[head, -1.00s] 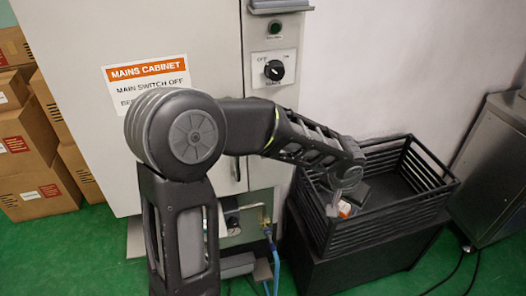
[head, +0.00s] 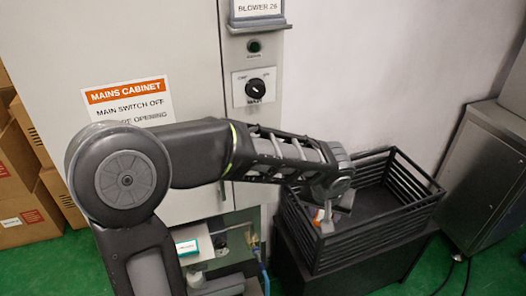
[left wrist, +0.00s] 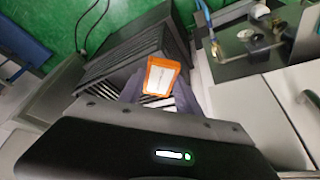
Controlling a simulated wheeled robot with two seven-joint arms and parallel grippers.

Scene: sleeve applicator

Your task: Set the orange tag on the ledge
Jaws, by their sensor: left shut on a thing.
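The orange tag (left wrist: 160,76), with a pale label panel, sits between the fingers of my left gripper (left wrist: 158,98) in the left wrist view. In the head view my left gripper (head: 325,222) is at the left side of the black crate, and only a small orange bit of the tag (head: 318,216) shows. A narrow grey ledge (head: 258,27) juts from the cabinet under the "BLOWER 26" plate, well above and left of the gripper. I cannot tell whether this is the task's ledge. My right gripper is out of view.
The slatted black crate (head: 400,222) stands on a dark block beside the mains cabinet (head: 190,60). A rotary switch (head: 256,89) is on the cabinet front. A low open bay holds a white and teal item (head: 190,245). Cartons (head: 25,190) stand left, a steel unit (head: 490,170) right.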

